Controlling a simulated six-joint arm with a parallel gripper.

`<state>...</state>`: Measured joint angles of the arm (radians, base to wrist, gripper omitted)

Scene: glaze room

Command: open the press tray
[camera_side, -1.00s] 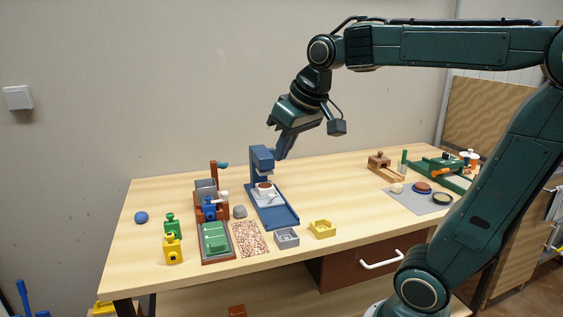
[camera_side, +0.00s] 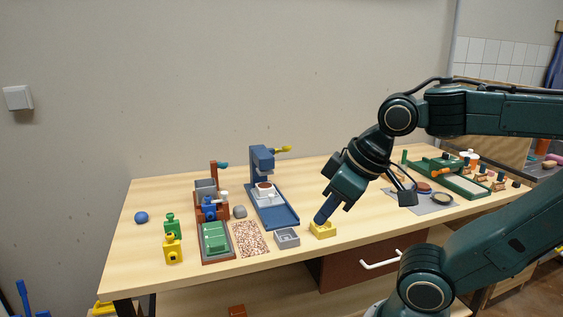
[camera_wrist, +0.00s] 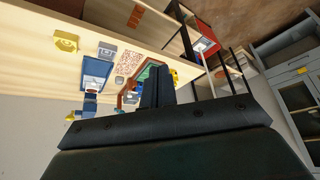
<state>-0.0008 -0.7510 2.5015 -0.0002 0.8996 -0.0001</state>
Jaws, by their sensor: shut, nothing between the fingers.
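The blue press (camera_side: 262,160) stands upright mid-table, with a yellow lever (camera_side: 283,149) sticking out to the right at its top. Its long blue tray (camera_side: 282,217) reaches toward the front edge. A white block with a brown disc (camera_side: 265,191) sits under the press head. I cannot tell how far the tray is out. In the wrist view the blue tray (camera_wrist: 96,72) is left of my fingers. My gripper (camera_side: 319,221) is shut and empty, pointing down right of the tray; in the side view its tips overlap the yellow box (camera_side: 323,232). Touching cannot be told.
A grey box (camera_side: 286,238) stands by the tray's front end. A speckled mat (camera_side: 250,239), a grey stone (camera_side: 239,211) and a brown-and-green device (camera_side: 215,240) are to the left. A drawer (camera_side: 345,268) hangs below.

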